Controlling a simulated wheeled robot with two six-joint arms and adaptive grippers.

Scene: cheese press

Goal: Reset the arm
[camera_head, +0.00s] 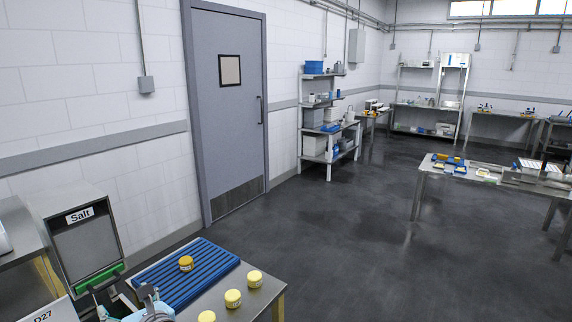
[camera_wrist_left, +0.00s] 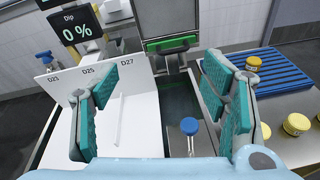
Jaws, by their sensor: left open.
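My left gripper (camera_head: 124,299) shows at the bottom left of the head view, in front of the Salt station. In the left wrist view its teal-padded fingers (camera_wrist_left: 158,88) are spread wide with nothing held between them. A blue-capped item (camera_wrist_left: 189,126) stands below and beyond the fingers, apart from them. My right gripper is in neither view.
A blue ribbed rack (camera_head: 190,275) holds one yellow-lidded jar (camera_head: 186,263). Several similar jars (camera_head: 233,298) stand on the steel table beside it. White labelled panels (camera_wrist_left: 75,125) and a Dip display (camera_wrist_left: 82,30) are at left in the wrist view. Open floor (camera_head: 350,240) lies beyond.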

